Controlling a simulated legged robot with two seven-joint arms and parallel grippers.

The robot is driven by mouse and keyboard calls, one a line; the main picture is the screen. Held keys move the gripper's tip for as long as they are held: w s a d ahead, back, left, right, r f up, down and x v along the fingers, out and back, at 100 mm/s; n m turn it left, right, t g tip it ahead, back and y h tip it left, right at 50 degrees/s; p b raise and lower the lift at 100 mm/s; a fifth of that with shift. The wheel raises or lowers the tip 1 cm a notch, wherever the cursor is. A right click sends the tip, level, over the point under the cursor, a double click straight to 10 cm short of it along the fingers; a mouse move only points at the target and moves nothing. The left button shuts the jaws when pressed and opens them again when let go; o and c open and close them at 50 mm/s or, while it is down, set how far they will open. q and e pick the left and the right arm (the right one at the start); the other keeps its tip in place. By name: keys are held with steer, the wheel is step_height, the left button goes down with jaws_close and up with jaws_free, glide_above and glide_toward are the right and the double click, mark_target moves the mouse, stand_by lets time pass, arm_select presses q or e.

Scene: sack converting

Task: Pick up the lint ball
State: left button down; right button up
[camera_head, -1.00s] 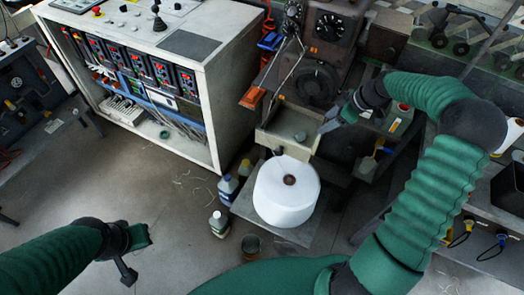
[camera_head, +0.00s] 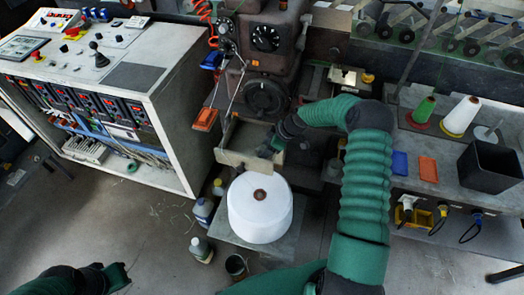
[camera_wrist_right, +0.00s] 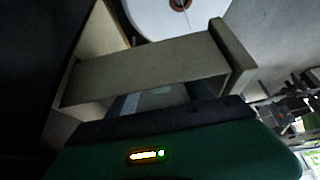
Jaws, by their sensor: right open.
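A beige open tray (camera_head: 249,160) sits on the front of the machine, above a large white roll. My right gripper (camera_head: 269,149) reaches into the tray's right part from above. Its fingers are small and dark here, and the sensed opening is open. I cannot make out the lint ball now; the gripper and tray wall hide much of the tray's inside. In the right wrist view the tray wall (camera_wrist_right: 140,68) crosses in front of the gripper body, with a dim grey patch behind it. My left gripper (camera_head: 116,277) is at the bottom left, away from the tray.
The white roll (camera_head: 260,210) stands on a low platform just below the tray. Bottles (camera_head: 201,248) and a dark cup (camera_head: 236,266) stand on the floor left of it. A control cabinet (camera_head: 165,100) is at left, a bench with cones and a black bin (camera_head: 490,167) at right.

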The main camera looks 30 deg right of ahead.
steer(key=shift+f, duration=0.2)
steer(key=shift+a+r, duration=0.15)
steer(key=shift+a, duration=0.2)
steer(key=shift+c, duration=1.3)
steer(key=shift+a, duration=0.3)
steer(key=c, duration=0.5)
steer(key=shift+w+d, duration=0.1)
steer(key=shift+d, duration=0.05)
steer(key=c, duration=0.5)
steer(key=shift+d, duration=0.3)
jaws_close()
steer(key=shift+a, duration=0.1)
